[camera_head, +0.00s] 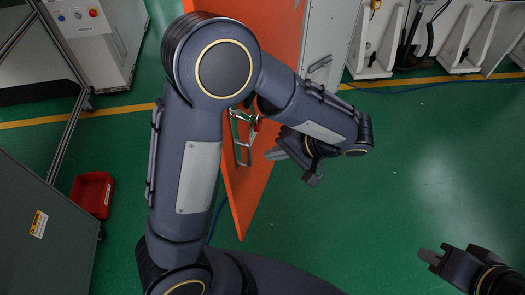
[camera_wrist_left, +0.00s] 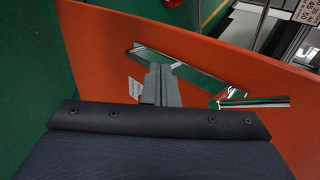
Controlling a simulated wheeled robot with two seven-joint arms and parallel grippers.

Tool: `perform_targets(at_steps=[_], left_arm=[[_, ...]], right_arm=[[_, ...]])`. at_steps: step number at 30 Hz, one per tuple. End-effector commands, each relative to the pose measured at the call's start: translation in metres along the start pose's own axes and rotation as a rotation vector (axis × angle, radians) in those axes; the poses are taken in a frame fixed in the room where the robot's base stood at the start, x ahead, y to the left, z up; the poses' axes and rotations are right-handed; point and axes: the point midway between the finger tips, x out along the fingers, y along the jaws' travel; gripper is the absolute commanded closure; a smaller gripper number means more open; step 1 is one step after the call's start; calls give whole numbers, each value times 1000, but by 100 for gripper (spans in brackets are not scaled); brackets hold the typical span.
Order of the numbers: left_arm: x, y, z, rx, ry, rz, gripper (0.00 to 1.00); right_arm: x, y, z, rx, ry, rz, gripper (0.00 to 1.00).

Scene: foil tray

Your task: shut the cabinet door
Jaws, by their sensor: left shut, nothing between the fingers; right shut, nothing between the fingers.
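The orange cabinet door (camera_head: 243,200) stands open, swung out from the grey cabinet (camera_head: 328,40) at the top. In the head view my left arm covers much of it. The door's orange face fills much of the left wrist view (camera_wrist_left: 225,65), with shiny metal handle parts (camera_wrist_left: 190,70) on it. My left gripper (camera_head: 274,154) is to the right of the door, close to its face. Its fingers are shut and empty in the left wrist view (camera_wrist_left: 160,82); I cannot tell whether they touch the door. My right gripper (camera_head: 428,255) is shut and empty at the lower right, away from the door.
A red bin (camera_head: 92,194) lies on the green floor at the left, next to a grey cabinet (camera_head: 38,225) with a yellow label. A machine with a red button (camera_head: 95,35) stands at upper left. White frames (camera_head: 380,45) line the upper right. The right floor is clear.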

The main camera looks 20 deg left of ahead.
Motion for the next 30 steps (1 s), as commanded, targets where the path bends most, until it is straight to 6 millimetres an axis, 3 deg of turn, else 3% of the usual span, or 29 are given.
perform_targets(at_steps=[13,19,30], left_arm=[[91,-4,2,3,-7,1,100],[109,-23,2,1,-5,3,100],[116,-27,1,2,-2,4,100]], right_arm=[[-11,-5,-6,0,0,0,100],[-20,-9,-10,0,0,0,100],[-20,-9,-10,0,0,0,100]])
